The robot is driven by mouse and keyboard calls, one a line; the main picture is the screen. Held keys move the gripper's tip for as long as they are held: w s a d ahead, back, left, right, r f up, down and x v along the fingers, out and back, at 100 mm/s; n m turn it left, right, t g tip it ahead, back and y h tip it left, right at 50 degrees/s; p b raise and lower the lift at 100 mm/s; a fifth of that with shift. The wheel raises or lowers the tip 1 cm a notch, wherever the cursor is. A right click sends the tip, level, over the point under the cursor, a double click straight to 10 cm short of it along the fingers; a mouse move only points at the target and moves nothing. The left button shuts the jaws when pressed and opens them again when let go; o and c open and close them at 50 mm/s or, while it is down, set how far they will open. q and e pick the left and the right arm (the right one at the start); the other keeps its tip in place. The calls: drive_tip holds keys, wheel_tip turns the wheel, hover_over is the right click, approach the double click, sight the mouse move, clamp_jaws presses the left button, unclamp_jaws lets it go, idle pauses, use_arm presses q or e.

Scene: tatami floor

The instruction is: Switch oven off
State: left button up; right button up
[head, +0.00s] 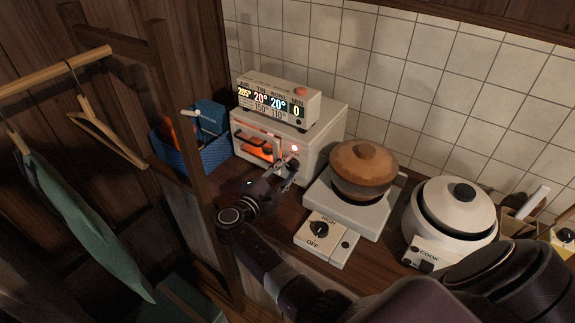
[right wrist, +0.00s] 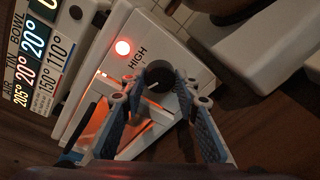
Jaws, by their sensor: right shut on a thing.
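The small white oven (head: 324,146) stands on the counter against the tiled wall. Its window (head: 258,148) glows orange, and its red lamp (head: 294,148) is lit. In the right wrist view the oven's front (right wrist: 124,67) shows the lit lamp and the word HIGH above a dark round knob (right wrist: 157,77). My right gripper (head: 288,168) is at the oven's lower right front. In the right wrist view its fingertips (right wrist: 159,92) are on either side of the knob, shut on it. The knob's pointer is hard to make out. My left gripper is out of view.
A display box (head: 275,99) reading 205°, 20°, 20° and 0 sits on the oven. To the right are a hot plate (head: 345,213) with a brown pot (head: 362,172) and a white cooker (head: 455,215). A blue basket (head: 205,158) stands left. A wooden rack post (head: 178,110) rises nearby.

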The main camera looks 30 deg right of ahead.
drive_tip(key=n+p, duration=0.1)
drive_tip(key=n, duration=0.2)
drive_tip(key=n+g+p, duration=0.1)
drive_tip(key=n, duration=0.1)
drive_tip(key=shift+w+r+p, duration=0.15)
drive_tip(key=shift+r+p, duration=0.15)
drive_tip(key=shift+p, duration=0.05)
drive_tip(key=n+p, duration=0.1)
drive_tip(key=n, duration=0.3)
drive_tip(key=shift+w+n+h+p, duration=0.1)
drive_tip(key=shift+n+h+p, duration=0.2)
drive_tip(key=shift+n+h, duration=0.1)
drive_tip(key=n, duration=0.5)
drive_tip(key=shift+f+g+h, duration=0.2)
drive_tip(key=shift+g+h, duration=0.2)
drive_tip(key=n, duration=0.5)
drive_tip(key=shift+f+h, duration=0.1)
drive_tip(key=shift+h, duration=0.2)
drive_tip(key=shift+n, duration=0.4)
drive_tip(key=o, duration=0.9)
drive_tip(key=shift+o, duration=1.4)
drive_tip(key=shift+f, duration=0.15)
